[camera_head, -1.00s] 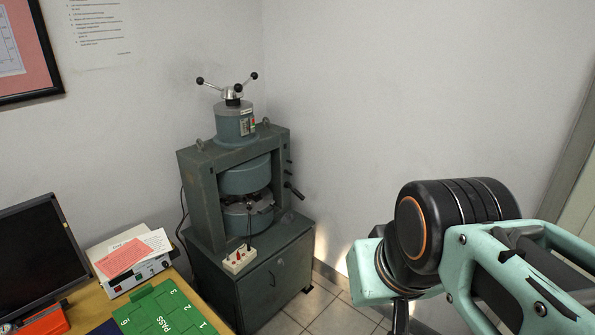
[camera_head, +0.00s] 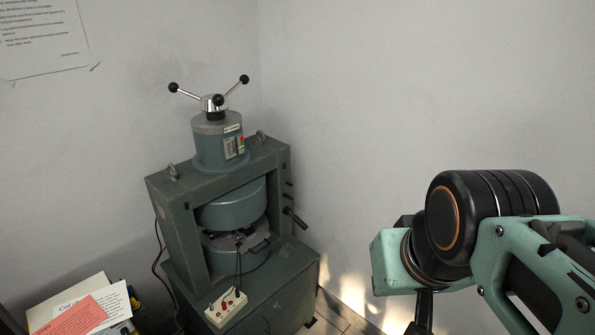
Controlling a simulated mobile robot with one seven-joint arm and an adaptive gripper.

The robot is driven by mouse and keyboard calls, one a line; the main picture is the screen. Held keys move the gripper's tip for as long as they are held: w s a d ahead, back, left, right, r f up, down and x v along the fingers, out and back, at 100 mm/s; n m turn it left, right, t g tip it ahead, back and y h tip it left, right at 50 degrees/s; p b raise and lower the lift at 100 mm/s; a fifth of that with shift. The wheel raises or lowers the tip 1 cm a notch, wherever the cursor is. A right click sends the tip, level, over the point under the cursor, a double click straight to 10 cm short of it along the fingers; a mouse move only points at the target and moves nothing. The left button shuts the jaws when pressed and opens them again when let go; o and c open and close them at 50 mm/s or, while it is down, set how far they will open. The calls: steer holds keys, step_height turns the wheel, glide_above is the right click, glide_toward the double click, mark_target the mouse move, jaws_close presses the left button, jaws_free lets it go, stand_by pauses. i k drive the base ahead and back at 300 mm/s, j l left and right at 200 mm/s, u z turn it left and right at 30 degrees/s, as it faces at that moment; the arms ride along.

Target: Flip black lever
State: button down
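The grey-green magnet press (camera_head: 168,205) stands on a cabinet left of centre in the head view. A short black lever (camera_head: 295,218) sticks out low on the right side of its frame, tilted down to the right. Smaller dark pegs (camera_head: 289,190) sit above it on the same side. A three-armed handle with black ball knobs (camera_head: 218,99) tops the press. Which of these is the task's lever is not fully clear. My teal and black arm fills the lower right, apart from the press. Its end runs below the frame, and the fingers of my gripper are hidden.
A cream box with red sockets (camera_head: 226,307) sits on the front of the cabinet (camera_head: 285,286), with cables running up to the press. Papers (camera_head: 80,312) lie at the lower left. Bare wall and open space lie between the press and my arm.

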mark_target(296, 218)
steer(key=i+u, duration=0.3)
steer(key=i, duration=0.2)
steer(key=i+u, duration=0.3)
steer(key=i, duration=0.2)
steer(key=i+u, duration=0.25)
steer(key=i, duration=0.25)
